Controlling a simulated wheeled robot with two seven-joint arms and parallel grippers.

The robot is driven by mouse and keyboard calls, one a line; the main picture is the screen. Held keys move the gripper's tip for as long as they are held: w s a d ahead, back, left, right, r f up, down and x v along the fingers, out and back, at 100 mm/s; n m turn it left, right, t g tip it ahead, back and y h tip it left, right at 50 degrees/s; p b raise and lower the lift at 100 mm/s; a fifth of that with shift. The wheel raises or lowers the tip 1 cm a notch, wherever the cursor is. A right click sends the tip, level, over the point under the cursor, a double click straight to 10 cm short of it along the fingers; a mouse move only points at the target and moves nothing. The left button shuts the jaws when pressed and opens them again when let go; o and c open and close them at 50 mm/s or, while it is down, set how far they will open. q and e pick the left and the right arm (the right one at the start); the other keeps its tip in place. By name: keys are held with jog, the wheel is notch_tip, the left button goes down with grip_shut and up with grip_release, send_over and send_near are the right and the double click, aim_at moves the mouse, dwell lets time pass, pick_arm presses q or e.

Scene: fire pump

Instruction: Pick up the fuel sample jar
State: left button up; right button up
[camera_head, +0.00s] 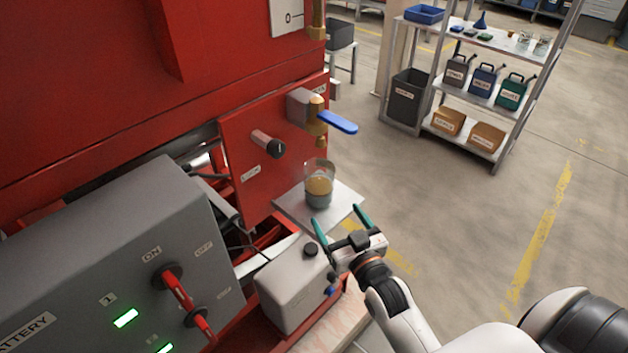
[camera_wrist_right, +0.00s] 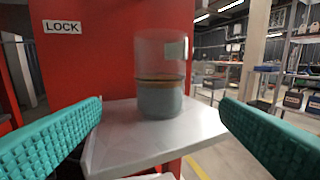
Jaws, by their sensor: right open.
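The fuel sample jar (camera_head: 319,187) is a clear jar standing upright on a small pale shelf (camera_head: 291,207) beside the red panel. It holds an amber layer above a grey-blue layer. In the right wrist view the jar (camera_wrist_right: 160,88) stands ahead, between the two teal fingers and apart from both. My right gripper (camera_head: 341,222) is open and empty, just in front of the shelf on its near side. In the right wrist view the shelf (camera_wrist_right: 110,150) lies under the jar, its front edge close to the fingers. My left gripper is not in view.
A valve with a blue lever (camera_head: 338,122) and a black-ended knob (camera_head: 268,144) stick out of the red panel above the jar. A grey tank (camera_head: 296,290) and a battery switch box (camera_head: 110,260) stand at the near left. Open floor lies right; a storage rack (camera_head: 480,90) stands behind.

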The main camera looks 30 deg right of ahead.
aim_at(325, 197)
jog(key=shift+w+r, duration=0.15)
jog(key=shift+w, duration=0.6)
jog(key=w, duration=0.2)
jog(key=w+p, duration=0.1)
jog(key=w, duration=0.2)
jog(key=shift+d+r, duration=0.15)
jog(key=shift+d, duration=0.05)
jog(key=shift+w, duration=0.35)
jog(key=w, duration=0.3)
jog(key=w+p, duration=0.1)
jog(key=w, duration=0.1)
jog(key=shift+d+r, duration=0.15)
jog(key=shift+r, duration=0.1)
jog(key=shift+w+f, duration=0.1)
jog(key=shift+w, duration=0.1)
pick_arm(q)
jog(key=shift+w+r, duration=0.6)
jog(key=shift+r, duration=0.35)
pick_arm(e)
jog(key=shift+c, duration=0.4)
jog(key=c, duration=1.2)
